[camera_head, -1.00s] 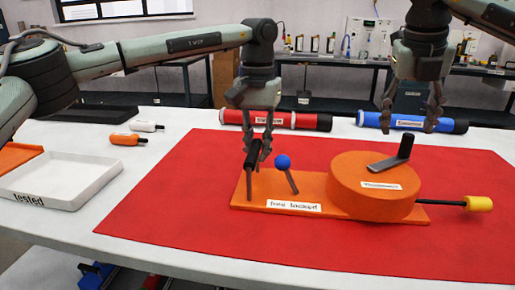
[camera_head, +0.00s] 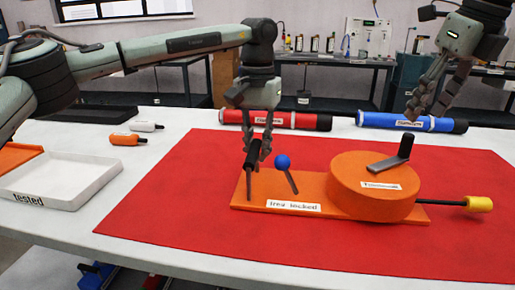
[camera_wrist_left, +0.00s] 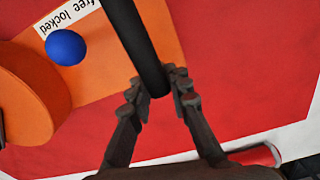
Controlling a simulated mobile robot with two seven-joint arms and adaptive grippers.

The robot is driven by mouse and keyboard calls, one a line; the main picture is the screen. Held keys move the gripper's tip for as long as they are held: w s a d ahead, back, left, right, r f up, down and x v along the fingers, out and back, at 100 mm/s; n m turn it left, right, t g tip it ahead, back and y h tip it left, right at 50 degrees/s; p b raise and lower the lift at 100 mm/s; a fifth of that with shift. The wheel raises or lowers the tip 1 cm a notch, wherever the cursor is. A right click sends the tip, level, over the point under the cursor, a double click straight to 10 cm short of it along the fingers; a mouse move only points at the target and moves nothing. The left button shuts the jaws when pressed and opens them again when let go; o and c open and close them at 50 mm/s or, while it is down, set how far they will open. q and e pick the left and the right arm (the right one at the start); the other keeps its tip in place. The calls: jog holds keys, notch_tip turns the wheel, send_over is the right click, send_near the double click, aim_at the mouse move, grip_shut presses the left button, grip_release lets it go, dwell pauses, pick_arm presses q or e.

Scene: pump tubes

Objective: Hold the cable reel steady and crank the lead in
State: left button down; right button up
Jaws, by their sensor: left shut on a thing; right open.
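The orange cable reel (camera_head: 352,185) sits on an orange base plate (camera_head: 240,203) labelled "free locked". A dark crank (camera_head: 390,160) with an upright black knob is on top of the drum. A lever with a blue ball (camera_head: 283,162) leans beside the label. A yellow-ended lead (camera_head: 479,204) sticks out at right. My left gripper (camera_head: 258,158) is shut on the black handle (camera_wrist_left: 138,40) of the post at the plate's left end. My right gripper (camera_head: 426,112) is open and empty, raised behind and right of the crank, apart from it.
The base lies on a red mat (camera_head: 160,215). A red tube (camera_head: 285,120) and a blue tube (camera_head: 400,121) lie behind the mat. A white "tested" tray (camera_head: 65,203) and two small bottles are at left. The front of the mat is clear.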

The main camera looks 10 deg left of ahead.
aim_at(412, 135)
jog(key=x, duration=0.9)
jog(key=shift+a+f, duration=0.1)
jog(key=shift+f, duration=0.25)
jog(key=shift+c, duration=0.4)
